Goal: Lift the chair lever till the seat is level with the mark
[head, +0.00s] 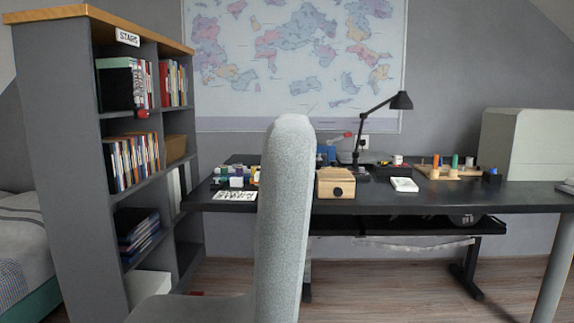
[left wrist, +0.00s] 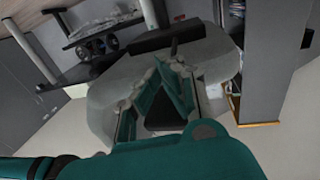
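The grey fabric chair stands in front of the desk in the head view. Its tall backrest (head: 285,215) is seen nearly edge-on, and part of the seat (head: 165,308) shows at the bottom. In the left wrist view, which is tilted, a grey rounded part of the chair (left wrist: 103,95) lies beyond my left gripper (left wrist: 158,68). Its teal fingers lean toward each other, and whether their tips meet is unclear. A dark bar (left wrist: 150,42) shows past them; I cannot tell if it is the lever. No mark is clearly visible. My right gripper is in neither view.
A grey bookshelf (head: 60,150) with a wooden top stands left, beside a bed (head: 25,250). The dark desk (head: 430,200) carries a wooden box (head: 336,183), a black lamp (head: 400,101) and small items. Bare floor (head: 400,290) shows right of the chair.

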